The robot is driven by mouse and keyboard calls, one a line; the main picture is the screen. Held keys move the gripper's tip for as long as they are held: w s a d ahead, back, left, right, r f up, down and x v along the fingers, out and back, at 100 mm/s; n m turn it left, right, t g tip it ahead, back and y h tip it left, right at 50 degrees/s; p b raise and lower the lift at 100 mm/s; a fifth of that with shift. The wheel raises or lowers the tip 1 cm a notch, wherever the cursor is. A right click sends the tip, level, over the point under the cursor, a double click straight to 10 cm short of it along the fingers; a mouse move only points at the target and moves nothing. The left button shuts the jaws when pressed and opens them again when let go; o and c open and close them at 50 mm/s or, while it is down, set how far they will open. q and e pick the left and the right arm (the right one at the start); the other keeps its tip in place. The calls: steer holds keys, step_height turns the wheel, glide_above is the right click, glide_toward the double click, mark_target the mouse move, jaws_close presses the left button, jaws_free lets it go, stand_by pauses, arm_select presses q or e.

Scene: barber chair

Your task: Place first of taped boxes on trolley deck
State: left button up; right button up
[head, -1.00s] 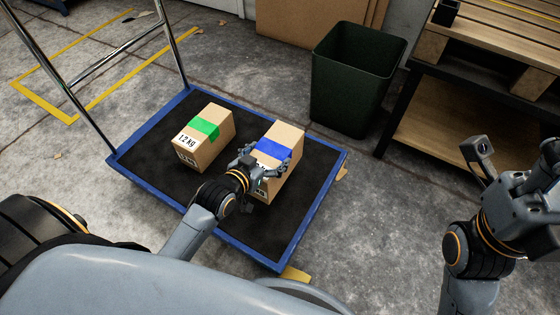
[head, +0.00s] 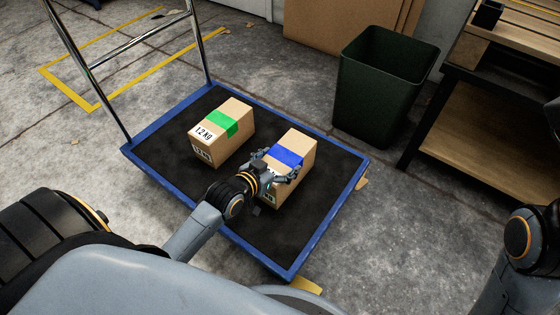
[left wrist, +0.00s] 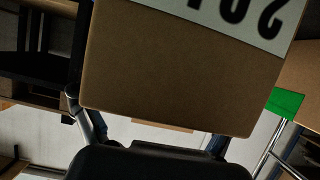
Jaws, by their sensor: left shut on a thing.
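A brown box with blue tape (head: 287,158) is on or just above the right part of the blue-rimmed trolley deck (head: 329,221); I cannot tell whether it touches. My left gripper (head: 277,172) is shut on its near end. In the left wrist view the box (left wrist: 185,75) fills the upper middle between the fingers, its label upside down. A second brown box with green tape (head: 222,128), marked 1.2 kg, stands on the deck to the left, apart from the first. Only a sliver of my right gripper (head: 552,113) shows at the right edge.
A chrome trolley handle (head: 132,50) rises at the left. A dark green bin (head: 380,95) stands behind the trolley on the right, near leaning cardboard (head: 345,22). A wooden bench (head: 470,130) is at the right. The near deck is bare.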

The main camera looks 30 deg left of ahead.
arm_select(q)
steer(key=shift+w+r, duration=0.2)
steer(key=shift+r, duration=0.25)
steer(key=o, duration=1.6)
steer(key=shift+s+f, duration=0.2)
steer(key=shift+f, duration=0.2)
steer(key=shift+o, duration=0.2)
steer(key=shift+r, duration=0.1)
